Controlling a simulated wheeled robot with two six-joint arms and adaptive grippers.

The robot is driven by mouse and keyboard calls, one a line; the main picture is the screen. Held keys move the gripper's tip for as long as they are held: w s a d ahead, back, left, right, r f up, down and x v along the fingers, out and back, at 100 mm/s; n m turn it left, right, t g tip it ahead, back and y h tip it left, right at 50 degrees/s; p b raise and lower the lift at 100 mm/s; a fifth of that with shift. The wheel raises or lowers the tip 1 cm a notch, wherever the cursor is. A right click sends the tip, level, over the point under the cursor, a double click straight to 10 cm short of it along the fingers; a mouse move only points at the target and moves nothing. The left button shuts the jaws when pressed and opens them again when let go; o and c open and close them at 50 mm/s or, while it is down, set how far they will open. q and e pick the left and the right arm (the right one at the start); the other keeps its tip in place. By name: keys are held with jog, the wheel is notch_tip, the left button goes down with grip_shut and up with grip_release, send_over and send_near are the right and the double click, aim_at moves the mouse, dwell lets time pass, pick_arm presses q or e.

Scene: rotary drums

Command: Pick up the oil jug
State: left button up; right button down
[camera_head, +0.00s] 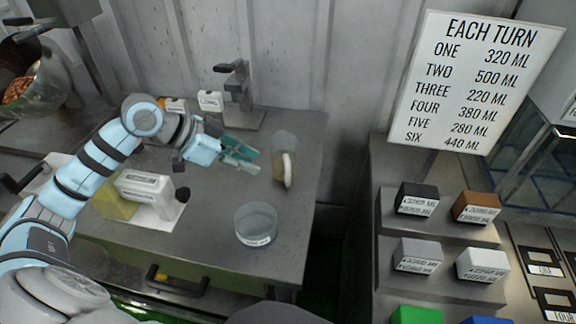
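A clear jug (279,152) with a pale, cream-coloured curved handle stands upright near the right edge of the grey metal counter; I take it for the oil jug. The handle faces the front right. My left gripper (246,157) has teal fingers, set apart with nothing visible between them. It is just left of the jug and points toward it, with a small gap in the picture. My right gripper is not in view.
A clear round bowl (256,224) with a label stands on the counter in front of the jug. A white labelled device (146,188) is beneath my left arm. A metal stand (238,97) is behind the gripper. Coloured blocks (417,199) sit on steps at right.

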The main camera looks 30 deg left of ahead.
pick_arm(q)
send_near(288, 188)
jog(key=w+d, duration=0.2)
jog(key=shift+w+f, duration=0.25)
jog(key=shift+w, duration=0.05)
jog(key=x, duration=0.5)
jog(key=shift+w+d+f+b, duration=0.1)
jog(key=shift+w+f+b, duration=0.1)
jog(key=shift+w+b, duration=0.15)
grip_shut()
